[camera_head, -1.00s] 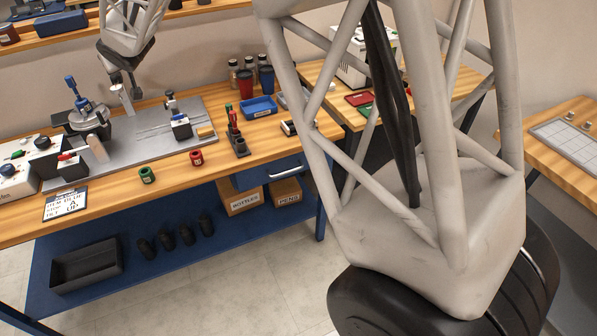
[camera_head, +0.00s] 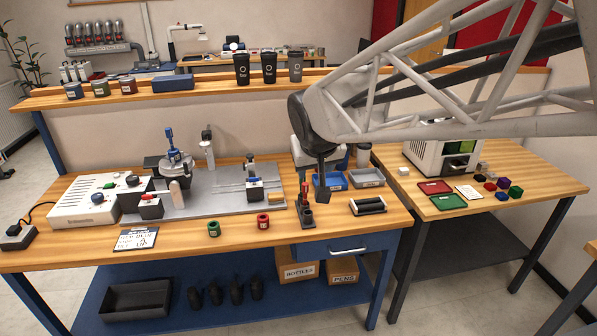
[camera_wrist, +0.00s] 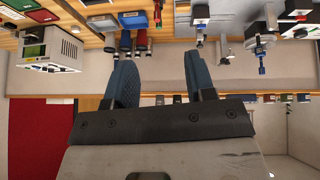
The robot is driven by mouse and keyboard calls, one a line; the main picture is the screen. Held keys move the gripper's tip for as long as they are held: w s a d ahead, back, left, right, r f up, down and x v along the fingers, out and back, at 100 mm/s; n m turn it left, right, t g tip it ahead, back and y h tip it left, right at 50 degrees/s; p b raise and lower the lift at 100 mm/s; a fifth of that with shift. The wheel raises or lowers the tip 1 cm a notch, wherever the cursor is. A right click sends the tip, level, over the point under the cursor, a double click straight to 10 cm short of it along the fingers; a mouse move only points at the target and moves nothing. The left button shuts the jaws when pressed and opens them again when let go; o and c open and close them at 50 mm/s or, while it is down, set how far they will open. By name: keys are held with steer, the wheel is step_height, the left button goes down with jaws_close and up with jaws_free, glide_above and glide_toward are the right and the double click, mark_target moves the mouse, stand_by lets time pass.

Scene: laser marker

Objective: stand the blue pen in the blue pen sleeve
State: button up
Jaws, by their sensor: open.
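My gripper (camera_head: 321,190) hangs, fingers down, over the right part of the workbench, just right of a dark pen stand (camera_head: 308,217) with red and green upright pens. In the wrist view my gripper (camera_wrist: 165,72) shows two blue-grey fingers spread apart with nothing between them. I cannot make out the blue pen or the blue pen sleeve for sure in either view. A green ring-like holder (camera_head: 214,229) and a red one (camera_head: 263,222) stand near the bench's front edge.
A grey plate (camera_head: 215,205) with fixtures fills the bench's middle. A blue tray (camera_head: 331,182), a grey tray (camera_head: 366,178) and a black roller device (camera_head: 367,206) lie right of the stand. A white machine (camera_head: 440,150) stands on the right table.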

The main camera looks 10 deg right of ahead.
steer(key=s+d+f+g, duration=0.2)
steer(key=s, duration=0.9)
steer(key=s+d+f+m+g, duration=0.1)
steer(key=s+d+f, duration=0.1)
steer(key=s, duration=1)
steer(key=shift+f+g, duration=0.4)
steer(key=shift+f, duration=0.4)
